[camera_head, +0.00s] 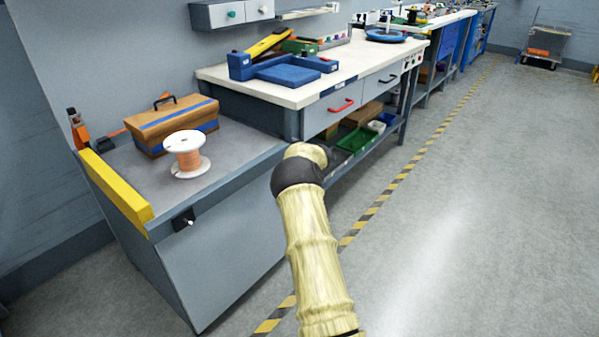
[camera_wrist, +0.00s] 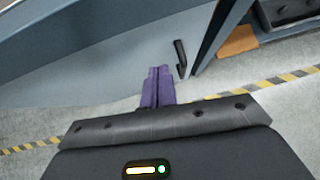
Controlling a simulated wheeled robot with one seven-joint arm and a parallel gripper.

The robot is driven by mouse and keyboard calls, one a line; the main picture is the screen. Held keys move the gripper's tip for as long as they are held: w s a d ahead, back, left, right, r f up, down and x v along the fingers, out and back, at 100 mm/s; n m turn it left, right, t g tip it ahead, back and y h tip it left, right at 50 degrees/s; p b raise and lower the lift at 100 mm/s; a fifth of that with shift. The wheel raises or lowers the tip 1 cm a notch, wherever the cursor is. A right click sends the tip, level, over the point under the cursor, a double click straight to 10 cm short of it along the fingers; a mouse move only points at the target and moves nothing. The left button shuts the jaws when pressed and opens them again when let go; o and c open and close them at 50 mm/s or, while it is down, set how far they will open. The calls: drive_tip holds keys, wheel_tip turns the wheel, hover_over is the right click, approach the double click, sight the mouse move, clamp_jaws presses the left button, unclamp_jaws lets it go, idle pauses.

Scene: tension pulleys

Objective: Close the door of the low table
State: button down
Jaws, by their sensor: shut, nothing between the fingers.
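The low table (camera_head: 245,140) is a grey cabinet at the left in the head view. Its door (camera_head: 225,250) is the broad grey front panel, with a small black handle (camera_head: 183,219) near its upper left corner. I cannot tell whether the door is fully flush. My arm reaches past the door's right side in the head view and hides the gripper. In the wrist view, my gripper (camera_wrist: 158,70) shows purple fingers shut together and empty. They point towards a blue-grey panel (camera_wrist: 110,85). A black bar (camera_wrist: 181,58), possibly a handle, lies just right of the fingertips; contact is unclear.
A wooden toolbox (camera_head: 172,122) and a wire spool (camera_head: 187,155) stand on the low table. A workbench (camera_head: 320,92) with drawers and a lower shelf adjoins behind. Open floor (camera_head: 480,200) lies to the right, past a yellow-black floor stripe (camera_head: 372,212).

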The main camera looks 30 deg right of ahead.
drive_tip(key=p+v, duration=0.1)
drive_tip(key=v, duration=0.7)
drive_tip(key=shift+d, duration=0.3)
drive_tip(key=shift+f, duration=0.1)
drive_tip(key=a+r+m+t+h, duration=0.2)
drive_tip(key=a+r+m+t, duration=0.15)
drive_tip(key=r+m, duration=0.55)
drive_tip(key=s+a+m+g+h, duration=0.25)
drive_tip(key=s+a+m, duration=0.35)
drive_tip(key=m, duration=0.7)
drive_tip(key=s+a+f+m+g+y, duration=0.1)
drive_tip(key=s+a+m+g, duration=0.1)
drive_tip(key=s+a+m, duration=0.6)
drive_tip(key=s+a+f+m+g, duration=0.2)
drive_tip(key=s+a+m+g, duration=0.15)
drive_tip(key=s, duration=0.85)
drive_tip(key=s+a+f+m+g+y, duration=0.1)
drive_tip(key=s+a+m, duration=0.55)
drive_tip(key=s, duration=0.35)
wheel_tip(320, 180, up, 32)
drive_tip(key=p, duration=3.2)
drive_tip(key=shift+a+f+n, duration=0.25)
drive_tip(key=shift+n, duration=0.15)
